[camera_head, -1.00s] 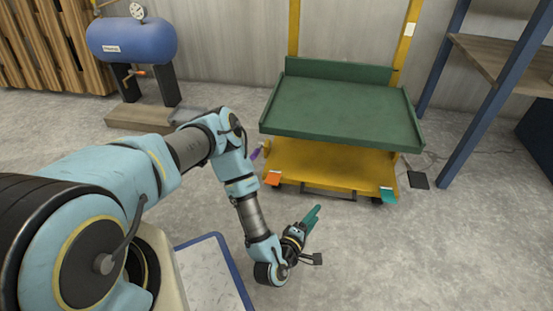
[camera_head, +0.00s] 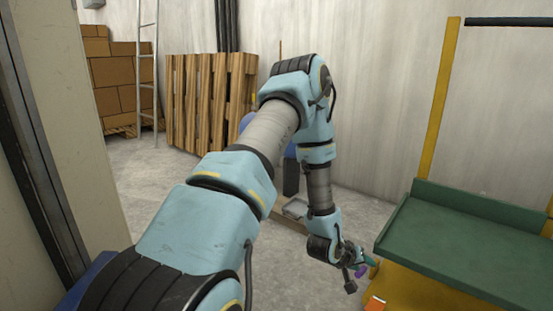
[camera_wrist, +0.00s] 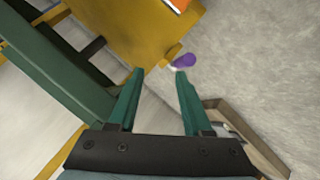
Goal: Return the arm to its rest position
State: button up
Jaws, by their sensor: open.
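My gripper (camera_head: 368,262) is at the end of my bent light-blue arm, in front of the left corner of the green-topped table (camera_head: 465,245) in the head view. In the wrist view its two green fingers (camera_wrist: 160,74) stand apart with nothing between them. The arm rises from the lower left, bends at the elbow near the top middle and hangs down to the wrist.
The table's yellow base (camera_wrist: 130,30) and a purple piece (camera_wrist: 186,60) show beyond the fingers. An orange piece (camera_head: 375,304) is at the base. Wooden pallets (camera_head: 210,105), cardboard boxes (camera_head: 115,70) and a ladder (camera_head: 147,70) stand behind. Grey floor (camera_head: 160,180) is open at left.

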jog(key=w+a+r+y, duration=0.3)
jog(key=a+r+y, duration=0.2)
jog(key=a+r, duration=1.1)
jog(key=s+a+r+g+y, duration=0.1)
jog(key=s+a+r, duration=0.35)
jog(key=a, duration=0.35)
jog(key=s+a+r+g+y, duration=0.1)
jog(key=s+a+r+y, duration=0.1)
jog(key=s+a+r, duration=0.35)
notch_tip(320, 180, up, 43)
jog(key=s+a+g+p, duration=0.1)
jog(key=s+a+p, duration=0.1)
jog(key=p, duration=4.3)
jog(key=shift+s+f+n+g, duration=0.15)
jog(key=shift+s+n+g, duration=0.1)
jog(key=shift+n+g, duration=0.05)
jog(key=shift+a, duration=0.1)
jog(key=shift+c, duration=0.2)
